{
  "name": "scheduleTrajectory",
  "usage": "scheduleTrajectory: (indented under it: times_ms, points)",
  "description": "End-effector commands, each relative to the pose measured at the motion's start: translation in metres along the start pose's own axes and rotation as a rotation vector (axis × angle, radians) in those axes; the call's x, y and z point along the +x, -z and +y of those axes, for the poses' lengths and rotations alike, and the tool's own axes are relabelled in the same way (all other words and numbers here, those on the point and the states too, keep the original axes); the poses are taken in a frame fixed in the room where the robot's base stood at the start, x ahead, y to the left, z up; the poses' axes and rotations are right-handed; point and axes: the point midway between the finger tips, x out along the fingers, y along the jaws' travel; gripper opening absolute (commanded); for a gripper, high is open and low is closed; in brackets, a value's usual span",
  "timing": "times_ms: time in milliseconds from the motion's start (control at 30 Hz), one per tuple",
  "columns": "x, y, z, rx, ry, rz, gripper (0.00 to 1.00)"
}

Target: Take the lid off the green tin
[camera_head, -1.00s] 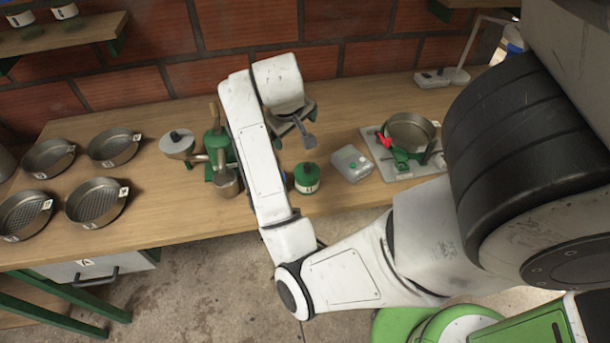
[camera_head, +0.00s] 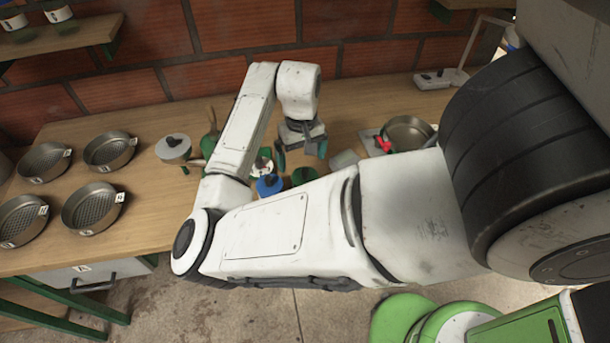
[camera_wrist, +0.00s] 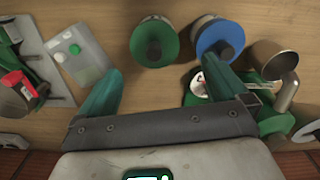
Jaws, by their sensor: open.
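The green tin (camera_head: 304,175) stands upright on the bench, partly hidden behind my forearm in the head view. In the wrist view the green tin (camera_wrist: 142,50) shows from above, with a green lid (camera_wrist: 170,27) that has a dark round knob. The lid sits on the tin. My gripper (camera_head: 301,154) is open and empty, pointing down on the wall side of the tin. In the wrist view my gripper (camera_wrist: 160,85) has its two green fingers wide apart, with the tin beyond their tips, roughly between them and apart from them.
A blue-lidded tin (camera_wrist: 215,40) stands close beside the green one, near one finger. A green machine with a metal cup (camera_wrist: 275,58) is beyond it. Several round pans (camera_head: 95,208) lie at left.

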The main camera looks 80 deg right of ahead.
Motion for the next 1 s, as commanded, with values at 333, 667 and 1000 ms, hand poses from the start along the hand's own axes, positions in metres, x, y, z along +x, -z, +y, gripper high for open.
scheduleTrajectory:
  times_ms: [333, 667, 1000]
  points:
    - [0.035, -0.006, 0.007, 0.001, 0.001, -0.002, 1.0]
    - [0.056, -0.005, 0.007, 0.001, -0.001, 0.001, 1.0]
    - [0.055, -0.005, 0.007, 0.001, -0.001, 0.001, 0.78]
